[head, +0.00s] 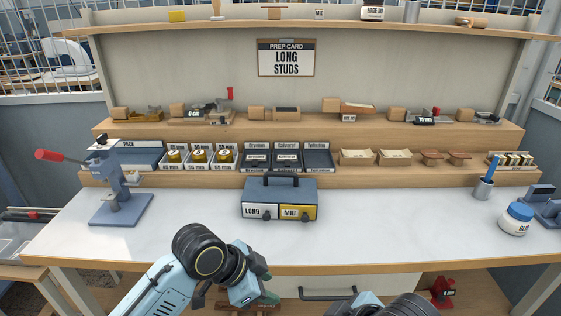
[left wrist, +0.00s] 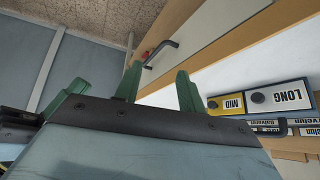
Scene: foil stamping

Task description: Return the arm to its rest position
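My left arm (head: 160,290) comes in from the bottom left of the head view. My left gripper (head: 266,286) hangs in front of the bench's front edge, below the tabletop, with its green fingers apart and nothing seen between them. Its green fingers (left wrist: 158,88) also show in the left wrist view, apart and empty. Part of my right arm (head: 385,306) shows at the bottom edge of the head view; its gripper is out of the picture.
The bench top (head: 370,230) is clear near its front edge. A grey drawer box (head: 279,190) labelled LONG and MID stands mid-bench. A lever press (head: 122,205) stands left; a glue jar (head: 515,220) stands right. A drawer handle (head: 328,293) sits below the edge.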

